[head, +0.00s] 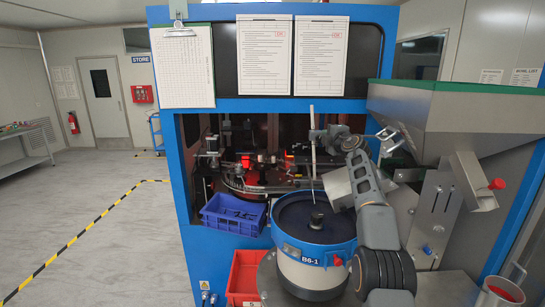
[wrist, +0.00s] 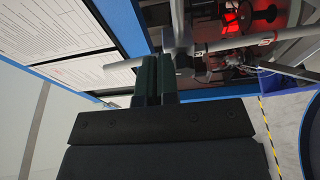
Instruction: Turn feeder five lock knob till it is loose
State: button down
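My gripper (head: 322,134) is beside an upright metal post (head: 312,165) over the bowl feeder. In the wrist view its two dark fingers (wrist: 157,62) are close together, with their tips at a grey metal cross-shaped clamp or handle (wrist: 178,42). Whether they hold it or only overlap it I cannot tell. The feeder (head: 303,268) is a white drum with a blue rim, and its label reads B6-1. A black knob (head: 317,219) stands in the middle of its dark bowl. No label in view reads five, and I cannot tell which part is the lock knob.
A large grey hopper (head: 440,110) and a chute with a red knob (head: 497,184) stand at right. A blue bin (head: 234,214) and a red bin (head: 245,275) are left of the feeder. Papers hang on the blue machine frame (head: 180,220). The floor at left is clear.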

jog(key=b+v, duration=0.1)
jog(key=b, duration=0.1)
jog(key=b+v, duration=0.2)
jog(key=b, duration=0.1)
jog(key=b+v, duration=0.2)
jog(key=shift+s+a+f, duration=0.3)
jog(key=shift+s+f, duration=0.05)
jog(key=w+f+p, duration=0.2)
jog(key=w+p, duration=0.3)
jog(key=p, duration=0.2)
jog(key=shift+w+f, duration=0.25)
dwell(0.8)
